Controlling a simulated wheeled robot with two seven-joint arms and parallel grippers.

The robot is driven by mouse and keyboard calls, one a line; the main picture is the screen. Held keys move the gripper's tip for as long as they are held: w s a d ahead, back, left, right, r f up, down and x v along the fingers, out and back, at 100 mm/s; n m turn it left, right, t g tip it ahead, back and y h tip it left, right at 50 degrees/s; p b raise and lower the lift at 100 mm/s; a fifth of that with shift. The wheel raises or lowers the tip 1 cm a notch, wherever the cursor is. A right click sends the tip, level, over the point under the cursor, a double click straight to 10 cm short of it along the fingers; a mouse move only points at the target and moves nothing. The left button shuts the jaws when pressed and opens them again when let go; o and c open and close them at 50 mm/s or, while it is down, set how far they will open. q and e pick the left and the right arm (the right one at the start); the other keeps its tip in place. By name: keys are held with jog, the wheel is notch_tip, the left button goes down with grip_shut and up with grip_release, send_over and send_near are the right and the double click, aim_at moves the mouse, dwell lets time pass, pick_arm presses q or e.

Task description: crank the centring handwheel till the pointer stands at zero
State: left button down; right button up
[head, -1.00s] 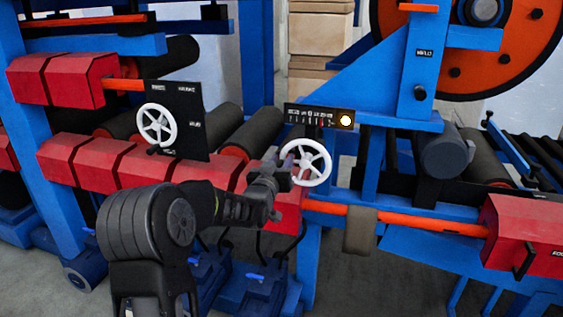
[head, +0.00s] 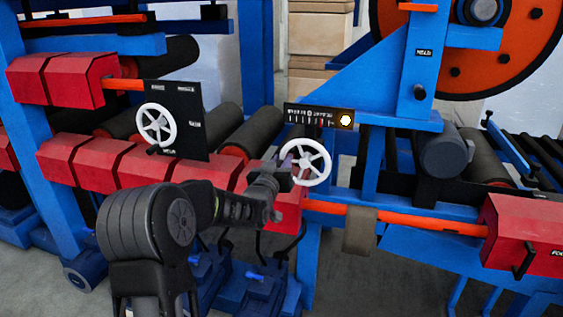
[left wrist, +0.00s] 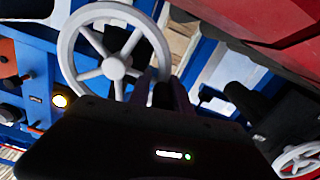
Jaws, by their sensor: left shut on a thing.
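The white spoked handwheel (head: 307,163) stands below a black scale plate (head: 309,115) with white marks. In the left wrist view the handwheel (left wrist: 116,66) fills the upper left. My left gripper (head: 285,169) is at the wheel's left rim and shut on it. Its dark fingers also show at the lower right of the rim in the left wrist view (left wrist: 166,92). The gripper hides the gripped part, so I cannot tell rim from handle. The scale's pointer is too small to read. My right gripper is not in view.
A lit lamp (head: 345,119) sits at the scale's right end. A second white handwheel (head: 156,124) is on a black panel (head: 187,105) to the left. Red guards (head: 140,167) run below it. An orange bar (head: 430,223) crosses at the right, below wheel height.

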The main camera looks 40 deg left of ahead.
aim_at(298, 181)
pick_arm(q)
jog(key=shift+s+a+r, duration=0.1)
jog(key=shift+a, duration=0.2)
dwell(0.4)
jog(key=shift+f+n+b, duration=0.2)
jog(key=shift+n+b, duration=0.2)
jog(key=shift+b, duration=0.3)
jog(key=d+f+n+b, duration=0.1)
jog(key=f+n+b, duration=0.1)
jog(key=n+b, duration=0.2)
jog(key=w+d+f+n+b, duration=0.1)
jog(key=n+b, duration=0.3)
jog(key=b, duration=0.6)
jog(key=d+f+n+b, duration=0.1)
jog(key=f+n+b, duration=0.2)
jog(key=b, duration=0.4)
jog(key=shift+w+d+f+n+b, duration=0.15)
jog(key=shift+d+n+b, duration=0.25)
jog(key=shift+n, duration=0.5)
jog(key=shift+w+d+f+n+b, duration=0.15)
jog(key=shift+d+n+b, duration=0.2)
jog(key=shift+n, duration=0.25)
jog(key=shift+w+d+r+n+b, duration=0.1)
jog(key=shift+d+n+b, duration=0.2)
jog(key=shift+n, duration=0.3)
jog(key=shift+w+d+f+n+b, duration=0.2)
jog(key=shift+d+n+b, duration=0.3)
jog(key=shift+n, duration=0.6)
